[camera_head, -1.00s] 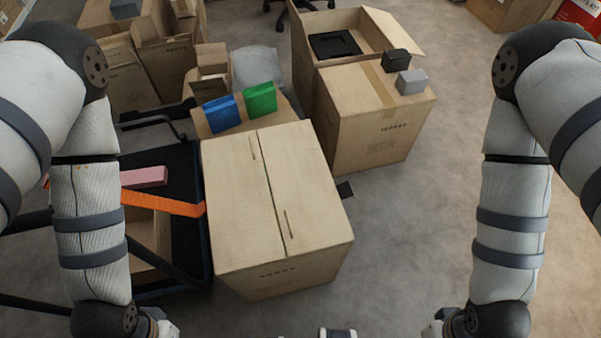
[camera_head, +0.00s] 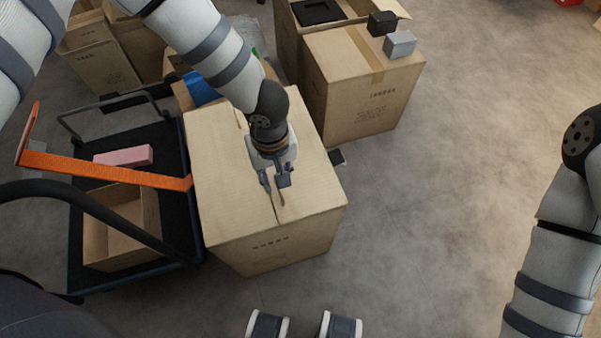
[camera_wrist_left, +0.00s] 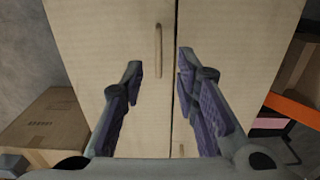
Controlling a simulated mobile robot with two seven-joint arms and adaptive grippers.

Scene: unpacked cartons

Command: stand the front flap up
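The carton (camera_head: 225,190) stands in the middle of the head view with its top closed. Two flat flaps meet along a seam, the left flap (camera_head: 213,160) and the right flap (camera_head: 312,165); I cannot tell which is called front. Each has a narrow hand slot. My left gripper (camera_head: 276,187) points down over the carton top, near the seam and the right flap's slot. In the left wrist view its fingers (camera_wrist_left: 160,62) are spread and empty, with the slot (camera_wrist_left: 158,50) between and ahead of them. Contact cannot be told. My right gripper is out of frame.
A black cart (camera_head: 177,190) with an orange strap (camera_head: 100,170), a pink block (camera_head: 123,156) and an open box (camera_head: 97,240) is at the left. Another carton (camera_head: 345,95) bearing small grey and black boxes stands behind.

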